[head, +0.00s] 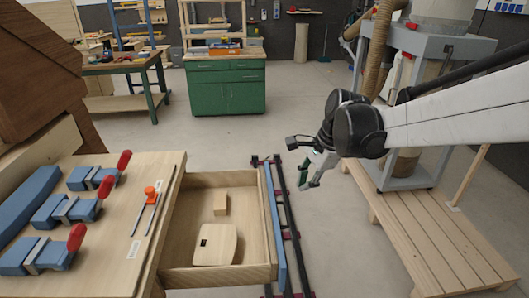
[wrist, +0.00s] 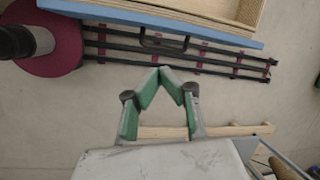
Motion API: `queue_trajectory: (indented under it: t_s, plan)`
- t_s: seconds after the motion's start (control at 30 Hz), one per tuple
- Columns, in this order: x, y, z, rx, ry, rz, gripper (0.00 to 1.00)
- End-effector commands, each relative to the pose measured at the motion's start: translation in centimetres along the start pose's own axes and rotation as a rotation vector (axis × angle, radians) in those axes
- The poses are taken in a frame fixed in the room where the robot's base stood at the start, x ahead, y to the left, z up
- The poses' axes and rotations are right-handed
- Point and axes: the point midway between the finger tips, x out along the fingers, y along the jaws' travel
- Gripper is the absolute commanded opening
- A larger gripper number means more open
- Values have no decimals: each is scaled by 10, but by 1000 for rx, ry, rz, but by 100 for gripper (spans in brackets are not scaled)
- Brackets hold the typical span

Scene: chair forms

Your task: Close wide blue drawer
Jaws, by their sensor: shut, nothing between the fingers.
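The wide drawer (head: 245,270) is pulled out from the wooden workbench (head: 145,185) in the head view. Its blue front (head: 275,230) faces right, and a small wooden block (head: 221,204) and a pale wooden piece with a dark slot (head: 215,244) lie inside. In the wrist view the blue front edge (wrist: 150,20) runs across the top, with a dark handle (wrist: 163,42) below it. My gripper (wrist: 165,70) is shut and empty, its green fingers meeting at the tips. It is apart from the drawer, to the right of the front in the head view (head: 304,184).
Blue clamps with red handles (head: 70,207) and an orange-handled tool (head: 150,192) lie on the bench top. Dark rails (head: 288,215) run along the floor by the drawer front. A slatted wooden platform (head: 425,235) and a grey machine (head: 425,75) stand at right.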

Motion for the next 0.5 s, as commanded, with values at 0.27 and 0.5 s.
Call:
queue_trajectory:
  t_s: [0.27, 0.5]
  plan:
    - [33, -38, -14, 271, -93, 84, 0]
    - [50, -48, -19, 377, -123, 124, 0]
